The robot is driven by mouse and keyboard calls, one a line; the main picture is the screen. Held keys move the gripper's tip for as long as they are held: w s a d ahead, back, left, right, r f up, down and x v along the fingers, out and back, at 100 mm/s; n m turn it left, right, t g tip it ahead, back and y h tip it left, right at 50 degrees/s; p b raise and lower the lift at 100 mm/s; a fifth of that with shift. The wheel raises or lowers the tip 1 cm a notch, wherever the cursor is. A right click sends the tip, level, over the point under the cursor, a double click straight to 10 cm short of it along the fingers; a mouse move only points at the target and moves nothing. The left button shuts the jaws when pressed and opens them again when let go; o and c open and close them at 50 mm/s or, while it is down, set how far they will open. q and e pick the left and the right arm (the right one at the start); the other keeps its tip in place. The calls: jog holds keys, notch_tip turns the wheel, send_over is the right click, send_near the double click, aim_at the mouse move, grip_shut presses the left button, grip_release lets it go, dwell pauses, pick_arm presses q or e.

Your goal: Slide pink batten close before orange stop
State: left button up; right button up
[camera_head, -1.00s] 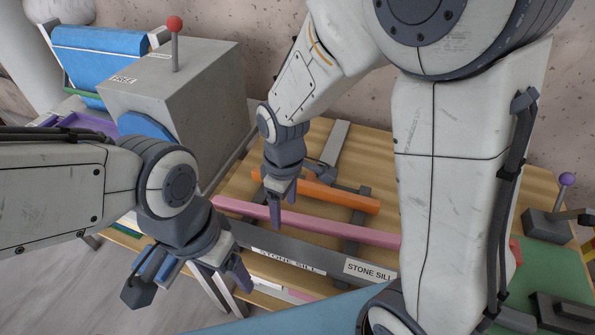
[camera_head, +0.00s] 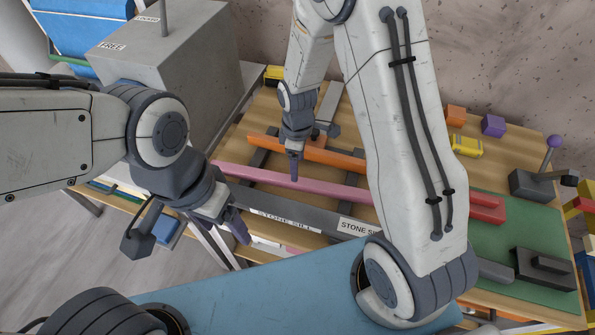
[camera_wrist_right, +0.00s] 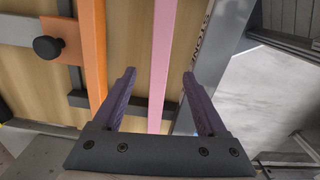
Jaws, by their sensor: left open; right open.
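The pink batten (camera_head: 330,189) lies across two dark crossbars on the wooden table, between the orange stop (camera_head: 340,158) behind it and the grey stone sill (camera_head: 320,220) in front. A gap separates it from the orange stop. In the wrist view the pink batten (camera_wrist_right: 162,50) runs between the open purple fingers of my right gripper (camera_wrist_right: 158,95), and the orange stop (camera_wrist_right: 95,45) lies to their left. In the head view my right gripper (camera_head: 294,168) points down at the batten; contact cannot be told. My left gripper (camera_head: 237,228) is open and empty in front of the sill's left part.
A grey box (camera_head: 185,65) marked FREE stands at the back left. My right arm covers the batten's middle-right part. A green mat (camera_head: 515,240), a purple-knobbed lever (camera_head: 540,175) and several coloured blocks (camera_head: 493,125) are at the right.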

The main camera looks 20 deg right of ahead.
aim_at(297, 183)
notch_tip(297, 183, down, 8)
jog(key=shift+r+p, duration=0.25)
jog(key=shift+p, duration=0.35)
grip_shut()
